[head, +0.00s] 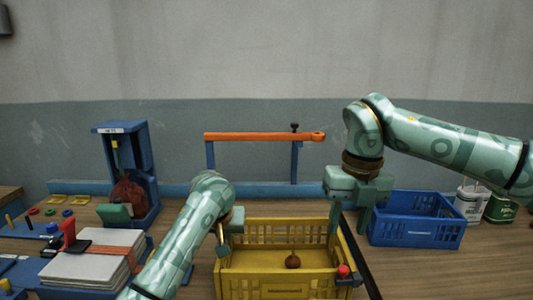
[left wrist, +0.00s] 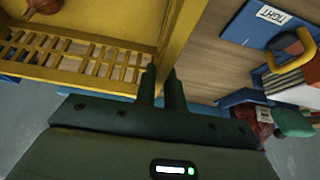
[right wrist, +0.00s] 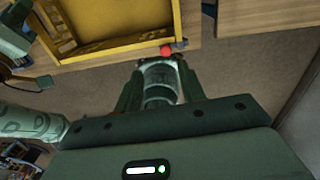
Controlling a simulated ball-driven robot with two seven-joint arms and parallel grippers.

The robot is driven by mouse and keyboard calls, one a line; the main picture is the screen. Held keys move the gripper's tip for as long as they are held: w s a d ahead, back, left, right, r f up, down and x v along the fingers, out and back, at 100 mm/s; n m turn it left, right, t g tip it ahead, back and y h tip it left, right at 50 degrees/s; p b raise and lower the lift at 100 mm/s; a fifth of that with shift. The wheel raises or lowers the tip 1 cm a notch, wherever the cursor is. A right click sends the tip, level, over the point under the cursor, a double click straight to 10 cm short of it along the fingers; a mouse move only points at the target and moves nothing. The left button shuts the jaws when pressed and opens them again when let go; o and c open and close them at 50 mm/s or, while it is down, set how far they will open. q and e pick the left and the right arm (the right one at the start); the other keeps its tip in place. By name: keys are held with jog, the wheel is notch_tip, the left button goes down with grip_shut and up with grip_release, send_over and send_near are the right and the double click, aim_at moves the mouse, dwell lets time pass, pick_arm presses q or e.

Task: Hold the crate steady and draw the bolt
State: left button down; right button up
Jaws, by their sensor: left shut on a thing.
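My right gripper (head: 349,216) points down by the crate's right wall, behind the knob. Its fingers are apart and empty (right wrist: 160,85).
A blue crate (head: 416,238) and two cans stand at the right. An orange bar (head: 260,136) on blue posts stands behind the yellow crate. A blue stand (head: 150,165) with a reddish sack and a stack of sheets (head: 88,262) are at the left.

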aim_at(342, 267)
jog(key=shift+h, duration=0.3)
jog(key=f, duration=0.9)
jog(key=shift+s+d+f, duration=0.1)
jog(key=shift+s+f, duration=0.1)
jog(key=shift+s, duration=0.15)
jog(key=c, duration=0.9)
jog(key=shift+o, duration=0.2)
jog(key=shift+a, duration=1.6)
